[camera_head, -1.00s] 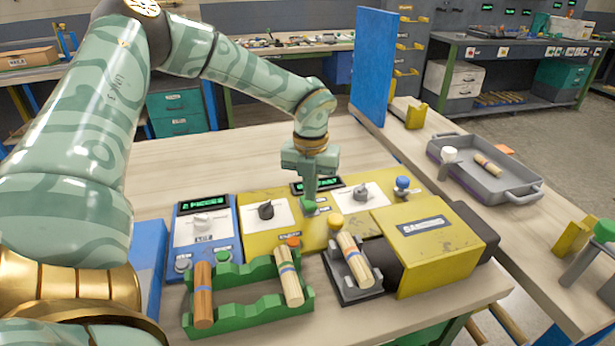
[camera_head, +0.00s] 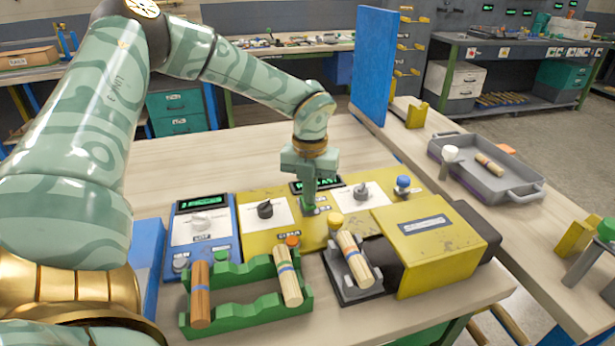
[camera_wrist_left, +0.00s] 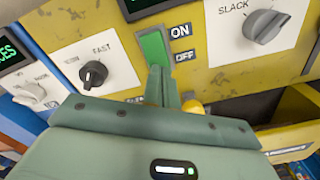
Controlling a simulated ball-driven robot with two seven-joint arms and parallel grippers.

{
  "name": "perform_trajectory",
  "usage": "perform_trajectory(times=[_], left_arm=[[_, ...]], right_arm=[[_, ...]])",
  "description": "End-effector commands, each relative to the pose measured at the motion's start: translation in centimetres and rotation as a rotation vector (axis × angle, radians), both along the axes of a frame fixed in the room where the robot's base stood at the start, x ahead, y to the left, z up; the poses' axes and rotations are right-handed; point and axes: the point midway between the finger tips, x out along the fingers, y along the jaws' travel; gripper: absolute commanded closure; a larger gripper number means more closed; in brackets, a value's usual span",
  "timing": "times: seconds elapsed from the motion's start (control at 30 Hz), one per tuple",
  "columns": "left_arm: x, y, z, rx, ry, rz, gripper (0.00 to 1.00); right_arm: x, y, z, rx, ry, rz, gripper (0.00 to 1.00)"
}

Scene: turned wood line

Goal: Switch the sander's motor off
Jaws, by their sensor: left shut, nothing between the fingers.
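The sander has a yellow control panel (camera_head: 262,238) and a yellow housing (camera_head: 428,245) on the bench. Its green rocker switch (camera_wrist_left: 153,50), marked ON above and OFF below, shows in the left wrist view. My left gripper (camera_head: 309,207) points down at the switch, its fingers shut and empty. In the left wrist view my fingertips (camera_wrist_left: 159,74) overlap the switch's lower part, beside the OFF label (camera_wrist_left: 184,56). They hide that end, and I cannot tell whether they press it. My right gripper is not in view.
Close to my fingers are a black knob (camera_head: 265,209), a grey slack knob (camera_head: 361,191) and a yellow button (camera_head: 335,220). In front stand a green rack (camera_head: 238,316) with turned wood pieces and a holder with another piece (camera_head: 355,258). The bench behind the panel is clear.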

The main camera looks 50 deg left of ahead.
Motion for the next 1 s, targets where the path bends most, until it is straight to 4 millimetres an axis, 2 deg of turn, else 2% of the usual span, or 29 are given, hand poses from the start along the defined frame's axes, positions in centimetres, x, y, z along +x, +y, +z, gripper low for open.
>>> perform_trajectory(times=[0.67, 0.8, 1.0], left_arm=[[0.0, 0.0, -1.1, 0.000, 0.000, 0.000, 1.00], [0.0, 0.0, -0.7, 0.001, -0.001, 0.000, 1.00], [0.0, 0.0, 1.3, 0.001, -0.003, 0.001, 1.00]], right_arm=[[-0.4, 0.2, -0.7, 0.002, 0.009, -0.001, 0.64], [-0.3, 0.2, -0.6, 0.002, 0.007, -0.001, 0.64], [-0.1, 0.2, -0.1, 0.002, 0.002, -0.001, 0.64]])
